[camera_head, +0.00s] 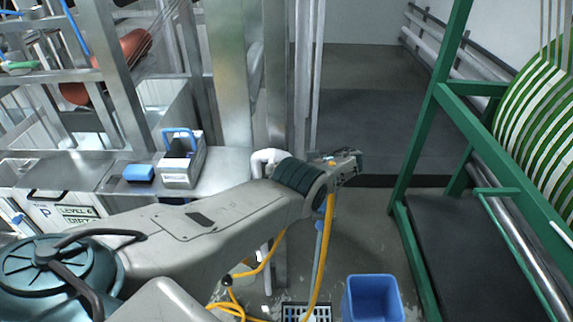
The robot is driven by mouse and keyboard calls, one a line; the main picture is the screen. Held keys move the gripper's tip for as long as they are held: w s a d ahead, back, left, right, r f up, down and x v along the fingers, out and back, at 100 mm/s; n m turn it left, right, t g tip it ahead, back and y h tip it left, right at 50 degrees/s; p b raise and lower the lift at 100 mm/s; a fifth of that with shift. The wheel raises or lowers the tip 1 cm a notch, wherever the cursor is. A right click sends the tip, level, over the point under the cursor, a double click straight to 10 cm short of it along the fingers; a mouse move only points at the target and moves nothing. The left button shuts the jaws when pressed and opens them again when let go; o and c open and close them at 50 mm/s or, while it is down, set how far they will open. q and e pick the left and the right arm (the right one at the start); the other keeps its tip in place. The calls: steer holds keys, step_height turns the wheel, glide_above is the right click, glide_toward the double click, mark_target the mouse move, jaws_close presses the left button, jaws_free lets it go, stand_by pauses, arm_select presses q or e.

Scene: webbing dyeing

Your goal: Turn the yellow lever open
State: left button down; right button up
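My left arm reaches in from the lower left, and my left gripper (349,163) is at its far end, near the middle of the picture. It is small, and its fingers cannot be made out clearly. I cannot make out a yellow lever; my arm may hide it. A yellow hose (322,258) hangs down beside the wrist and coils on the floor. A white bent pipe (265,158) shows just behind the arm. My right gripper is not in view.
A metal bench (226,168) holds a blue sponge (139,173) and a grey box with a blue handle (183,168). A blue bin (373,300) stands on the floor near a drain grate (306,312). A green frame (423,130) with a striped webbing reel (540,115) is at right.

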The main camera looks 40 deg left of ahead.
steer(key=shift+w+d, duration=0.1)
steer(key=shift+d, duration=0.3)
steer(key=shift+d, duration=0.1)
arm_select(q)
steer(key=c, duration=1.3)
jaws_free()
steer(key=shift+a, duration=0.1)
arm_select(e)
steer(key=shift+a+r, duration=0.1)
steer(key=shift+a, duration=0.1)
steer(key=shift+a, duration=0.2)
